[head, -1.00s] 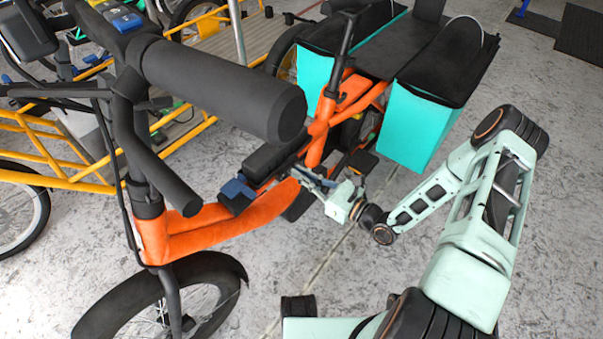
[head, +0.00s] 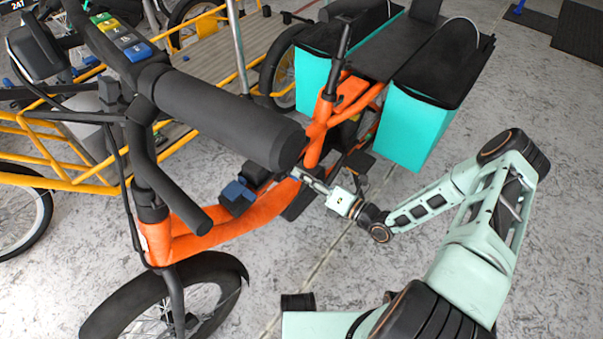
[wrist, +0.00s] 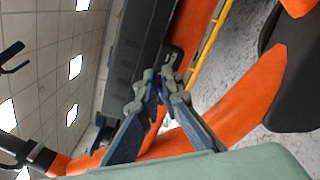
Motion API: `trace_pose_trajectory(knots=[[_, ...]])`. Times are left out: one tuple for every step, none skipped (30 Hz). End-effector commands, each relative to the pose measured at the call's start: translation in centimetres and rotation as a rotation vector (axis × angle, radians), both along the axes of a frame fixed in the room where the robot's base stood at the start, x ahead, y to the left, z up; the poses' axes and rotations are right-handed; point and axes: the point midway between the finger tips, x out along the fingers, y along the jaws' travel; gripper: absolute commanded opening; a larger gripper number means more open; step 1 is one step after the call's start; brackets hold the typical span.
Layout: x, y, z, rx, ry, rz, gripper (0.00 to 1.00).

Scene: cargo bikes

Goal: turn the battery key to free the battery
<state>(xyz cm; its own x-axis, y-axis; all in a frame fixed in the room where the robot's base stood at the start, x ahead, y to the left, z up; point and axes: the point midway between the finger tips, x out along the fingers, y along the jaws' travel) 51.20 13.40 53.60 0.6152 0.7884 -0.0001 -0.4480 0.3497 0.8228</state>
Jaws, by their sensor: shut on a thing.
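The battery is a long black box in the wrist view (wrist: 140,45), running along the orange frame. In the head view only a little of the battery (head: 258,172) shows below the black handlebar grip. My gripper (wrist: 157,84) has its fingertips close together at the battery's near side. In the head view my gripper (head: 304,175) reaches in from the right to the orange frame beside the battery. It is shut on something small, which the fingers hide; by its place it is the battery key. The key's turn angle cannot be seen.
The handlebar grip (head: 228,110) hangs over the battery area. A blue block (head: 238,195) sits on the orange lower tube (head: 225,230). Teal panniers (head: 415,125) stand behind my gripper. A yellow-framed bike (head: 60,170) is at the left.

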Motion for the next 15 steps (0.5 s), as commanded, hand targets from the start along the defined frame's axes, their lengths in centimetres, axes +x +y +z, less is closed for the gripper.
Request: trace_pose_trajectory(knots=[[-0.05,-0.07,-0.07,0.027,0.037,0.0,0.0],[-0.02,-0.08,-0.1,0.044,0.059,0.0,0.0],[0.0,-0.1,-0.13,0.068,0.089,-0.001,0.0],[0.03,-0.12,-0.16,0.085,0.111,-0.001,0.0],[0.05,-0.14,-0.19,0.103,0.133,-0.001,0.0],[0.06,-0.15,-0.24,0.126,0.162,-0.001,0.0],[0.06,-0.15,-0.28,0.142,0.184,-0.002,0.0],[0.07,-0.16,-0.32,0.157,0.204,-0.001,0.0],[0.07,-0.16,-0.36,0.179,0.232,-0.001,0.0],[0.07,-0.16,-0.39,0.194,0.251,-0.001,0.0],[0.07,-0.15,-0.42,0.208,0.27,-0.001,0.0],[0.06,-0.15,-0.46,0.228,0.294,0.0,0.0],[0.06,-0.15,-0.49,0.241,0.311,0.0,0.0],[0.06,-0.15,-0.51,0.254,0.328,0.0,0.0],[0.06,-0.15,-0.54,0.271,0.349,0.0,0.0]])
